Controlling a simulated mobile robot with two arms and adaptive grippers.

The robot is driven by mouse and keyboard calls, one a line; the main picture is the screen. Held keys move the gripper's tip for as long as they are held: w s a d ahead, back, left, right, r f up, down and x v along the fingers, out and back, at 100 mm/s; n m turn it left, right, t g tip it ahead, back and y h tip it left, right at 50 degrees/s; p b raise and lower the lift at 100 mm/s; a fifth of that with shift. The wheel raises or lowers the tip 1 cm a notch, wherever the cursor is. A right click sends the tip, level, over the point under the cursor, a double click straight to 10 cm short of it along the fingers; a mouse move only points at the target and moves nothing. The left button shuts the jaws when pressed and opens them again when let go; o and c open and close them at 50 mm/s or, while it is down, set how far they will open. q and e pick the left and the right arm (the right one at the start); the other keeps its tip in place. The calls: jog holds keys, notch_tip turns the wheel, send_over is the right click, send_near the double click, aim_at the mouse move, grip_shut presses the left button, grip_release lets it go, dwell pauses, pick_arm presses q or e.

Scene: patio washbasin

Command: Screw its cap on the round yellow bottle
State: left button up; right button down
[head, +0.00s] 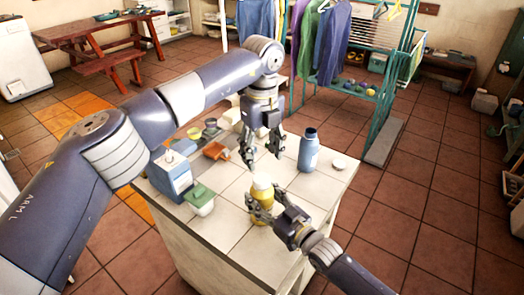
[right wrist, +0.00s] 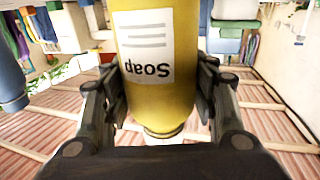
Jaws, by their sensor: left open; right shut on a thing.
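The round yellow bottle (head: 264,196) stands upright near the middle of the tiled counter (head: 235,225). Its white label reads "Soap", upside down in the right wrist view (right wrist: 158,85). A whitish top piece (right wrist: 165,136) shows at its mouth end; I cannot tell whether it is a seated cap or the bare neck. My right gripper (head: 266,208) is shut around the bottle's body, one finger on each side. My left gripper (head: 262,154) is open and empty, pointing down just above the bottle. A small white cap-like disc (head: 339,163) lies at the counter's right.
A blue bottle (head: 309,150) with a dark open mouth stands right of my left gripper. A blue jug (head: 172,176), a green-lidded jar (head: 201,200) and an orange dustpan (head: 215,150) fill the counter's left. The counter's front is clear. A teal rack (head: 386,95) stands behind.

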aim_at(262, 178)
pick_arm(q)
jog(key=shift+f, duration=4.05)
